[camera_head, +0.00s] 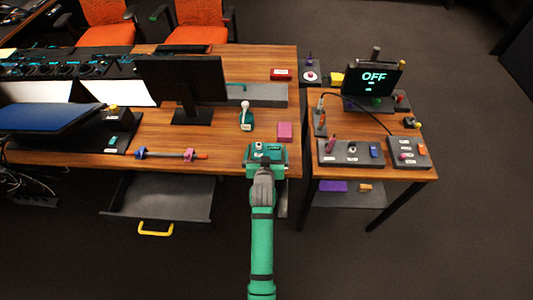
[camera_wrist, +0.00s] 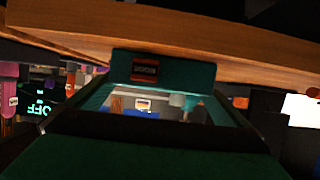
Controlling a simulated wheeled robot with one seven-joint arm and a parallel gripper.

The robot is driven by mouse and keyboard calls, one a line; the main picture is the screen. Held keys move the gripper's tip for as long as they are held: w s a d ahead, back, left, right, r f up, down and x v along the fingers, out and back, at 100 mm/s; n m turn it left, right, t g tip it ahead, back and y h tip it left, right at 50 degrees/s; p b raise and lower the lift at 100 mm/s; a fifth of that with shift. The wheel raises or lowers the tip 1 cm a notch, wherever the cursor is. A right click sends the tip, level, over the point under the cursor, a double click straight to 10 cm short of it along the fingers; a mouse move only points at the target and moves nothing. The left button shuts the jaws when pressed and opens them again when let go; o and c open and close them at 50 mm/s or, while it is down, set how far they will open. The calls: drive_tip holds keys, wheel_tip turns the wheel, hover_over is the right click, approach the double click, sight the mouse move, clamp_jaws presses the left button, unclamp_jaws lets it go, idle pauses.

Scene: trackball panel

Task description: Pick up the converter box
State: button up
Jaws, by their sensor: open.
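I cannot tell for sure which thing is the converter box, as no readable label names it. A red box (camera_head: 281,74) with a pale label lies farther back on the desk. My green gripper (camera_head: 265,158) is open at the desk's front edge, just in front of the pink box and apart from it. In the wrist view, the wooden edge (camera_wrist: 200,45) spans the top. A green part with a dark red label (camera_wrist: 145,69) fills the middle, and nothing is clearly held.
A green-and-white bottle (camera_head: 246,118) stands left of the pink box. A monitor (camera_head: 185,80) and a rod with clamps (camera_head: 170,155) are farther left. An open drawer (camera_head: 165,197) juts out below. A side table (camera_head: 425,176) at right bears panels and an OFF screen (camera_head: 373,77).

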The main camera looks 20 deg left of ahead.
drive_tip(key=c, duration=0.7)
drive_tip(key=shift+c, duration=0.7)
drive_tip(key=shift+r, duration=0.1)
